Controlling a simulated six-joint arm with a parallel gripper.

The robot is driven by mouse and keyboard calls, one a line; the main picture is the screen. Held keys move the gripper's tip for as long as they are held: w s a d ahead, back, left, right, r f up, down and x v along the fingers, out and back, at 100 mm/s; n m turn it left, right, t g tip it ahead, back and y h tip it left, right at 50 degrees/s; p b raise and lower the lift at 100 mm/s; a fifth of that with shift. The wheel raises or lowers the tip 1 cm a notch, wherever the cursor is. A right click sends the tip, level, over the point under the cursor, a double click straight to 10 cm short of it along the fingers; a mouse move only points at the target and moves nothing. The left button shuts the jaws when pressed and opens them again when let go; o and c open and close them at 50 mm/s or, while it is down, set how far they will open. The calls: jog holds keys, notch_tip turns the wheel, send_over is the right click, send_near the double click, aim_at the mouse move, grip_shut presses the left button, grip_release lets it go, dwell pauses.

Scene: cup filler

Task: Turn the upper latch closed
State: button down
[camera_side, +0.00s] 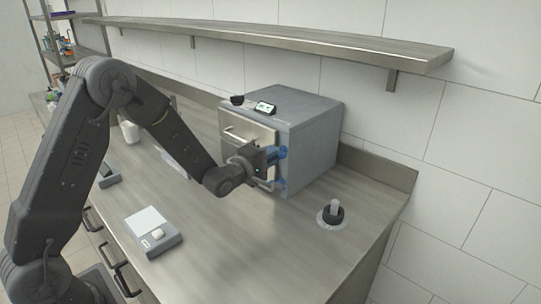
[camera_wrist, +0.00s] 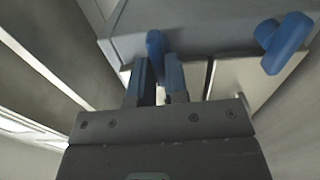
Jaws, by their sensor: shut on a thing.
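The grey box-shaped machine (camera_side: 312,140) stands on the steel counter with its pale front door (camera_side: 245,133) facing my arm. The upper latch (camera_side: 283,152) is a blue handle at the door's right edge. My gripper (camera_side: 272,157) is at it, and its fingers partly cover it. In the wrist view my gripper (camera_wrist: 156,82) is shut on the upper latch (camera_wrist: 154,42), whose blue end shows between and beyond the two fingers. The lower latch (camera_side: 279,184) is also blue and sits below, free of the gripper. It shows in the wrist view (camera_wrist: 288,42) too, set at a slant.
A scale (camera_side: 153,230) and a round dark-rimmed fixture (camera_side: 331,214) are on the counter. A steel shelf (camera_side: 300,38) runs above.

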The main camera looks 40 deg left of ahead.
jog(key=c, duration=1.1)
grip_release()
jog(key=shift+c, duration=0.2)
jog(key=s, duration=1.3)
jog(key=shift+s, duration=0.4)
jog(key=shift+r, duration=0.1)
